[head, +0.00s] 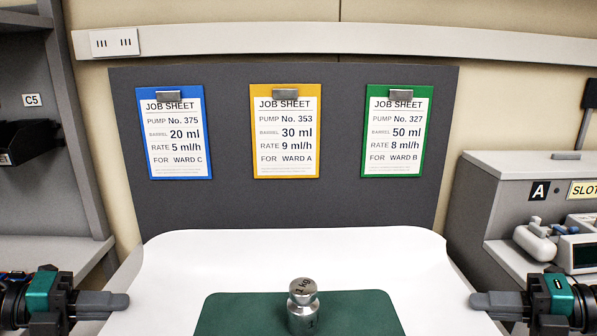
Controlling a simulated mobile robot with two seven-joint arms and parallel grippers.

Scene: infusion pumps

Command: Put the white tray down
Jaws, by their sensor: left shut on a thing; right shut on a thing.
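The white tray (190,262) fills the lower middle of the head view, and its near part is cut off by the frame's bottom edge. A green mat (245,314) lies in it, with a metal 1 kg weight (302,310) standing upright on the mat. My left gripper (122,301) is shut on the tray's left rim. My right gripper (478,300) is shut on the tray's right rim. What is under the tray is hidden.
A dark grey board (230,210) behind the tray carries blue (175,132), yellow (285,131) and green (396,130) job sheets. A grey shelf unit (75,130) stands at left. At right is a grey cabinet (480,185) marked A, with pump equipment (580,250).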

